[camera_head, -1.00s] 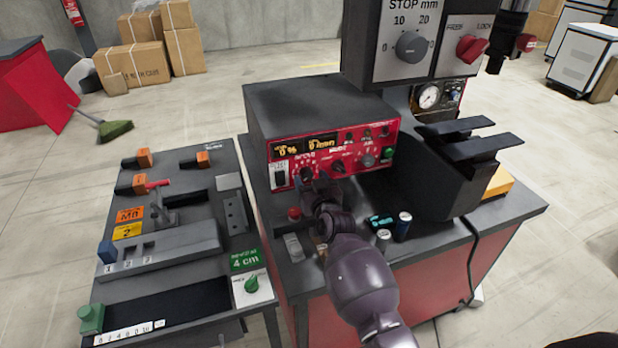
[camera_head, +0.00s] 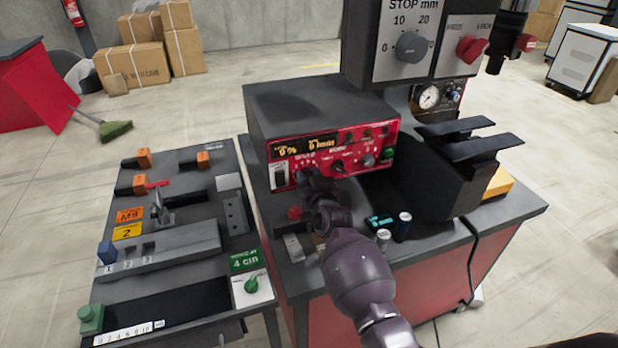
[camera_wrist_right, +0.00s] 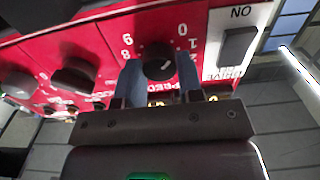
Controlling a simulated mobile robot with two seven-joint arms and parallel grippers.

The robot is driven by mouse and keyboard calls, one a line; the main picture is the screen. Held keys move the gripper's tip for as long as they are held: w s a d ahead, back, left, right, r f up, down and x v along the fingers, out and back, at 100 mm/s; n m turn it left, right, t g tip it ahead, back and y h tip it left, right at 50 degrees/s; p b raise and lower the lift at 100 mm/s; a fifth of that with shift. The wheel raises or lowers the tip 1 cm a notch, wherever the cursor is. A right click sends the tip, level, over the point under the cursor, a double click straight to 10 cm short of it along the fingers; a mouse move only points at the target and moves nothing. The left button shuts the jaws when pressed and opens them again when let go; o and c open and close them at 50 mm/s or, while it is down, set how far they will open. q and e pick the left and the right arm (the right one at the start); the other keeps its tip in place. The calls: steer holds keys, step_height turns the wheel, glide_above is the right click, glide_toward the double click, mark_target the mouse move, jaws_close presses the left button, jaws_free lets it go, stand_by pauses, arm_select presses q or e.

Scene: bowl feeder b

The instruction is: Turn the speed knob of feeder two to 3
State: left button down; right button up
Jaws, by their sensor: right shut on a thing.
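The red control panel (camera_head: 330,150) of the dark box on the bench carries two amber displays; the left one reads 0 %. In the right wrist view, a round black knob (camera_wrist_right: 159,62) sits in a numbered dial with 0, 1, 6 and 8 readable, upside down. The lettering beside it looks like SPEED. My right gripper (camera_wrist_right: 160,80) has one blue-grey finger on each side of this knob and is shut on it. A white mark shows on the knob face; the exact number it points to cannot be told. In the head view, my right gripper (camera_head: 308,180) covers the knob. My left gripper is out of view.
The press head (camera_head: 412,45) overhangs at upper right. A lower fixture table (camera_head: 225,155) stands at left.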

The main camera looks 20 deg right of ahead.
steer(key=shift+d+f+m+p, duration=0.1)
steer(key=shift+m+p, duration=0.2)
steer(key=shift+m, duration=4.15)
steer(key=shift+d+m+p, duration=0.1)
steer(key=shift+m+p, duration=0.15)
steer(key=shift+m, duration=4.2)
steer(key=o, duration=0.9)
steer(key=shift+o, duration=0.2)
steer(key=shift+s, duration=0.1)
